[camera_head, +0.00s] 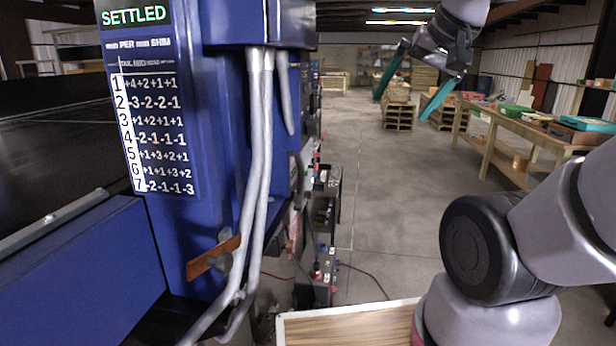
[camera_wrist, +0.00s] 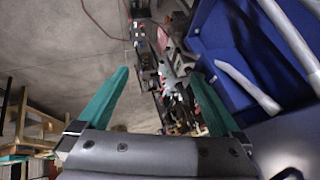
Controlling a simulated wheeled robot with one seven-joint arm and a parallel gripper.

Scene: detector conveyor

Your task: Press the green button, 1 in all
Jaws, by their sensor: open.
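I can make out no green button in either view. The blue machine (camera_head: 217,130) stands at the left of the head view, with a lit display (camera_head: 134,15) reading "SETTLED" in green. Below it is a chart (camera_head: 152,130) with rows numbered 1 to 7 and signed numbers. My gripper (camera_head: 402,108) is raised at the upper middle right, well to the right of the machine. Its two teal fingers are spread apart with nothing between them. In the wrist view my gripper (camera_wrist: 160,73) is also open, with the machine (camera_wrist: 240,60) at the upper right.
A dark conveyor belt (camera_head: 50,150) is at the left. Grey pipes (camera_head: 257,160) run down the machine beside an orange-brown lever (camera_head: 213,257). A wood-topped table (camera_head: 350,327) is at the bottom. A workbench (camera_head: 530,130) stands at the right. The middle floor is clear.

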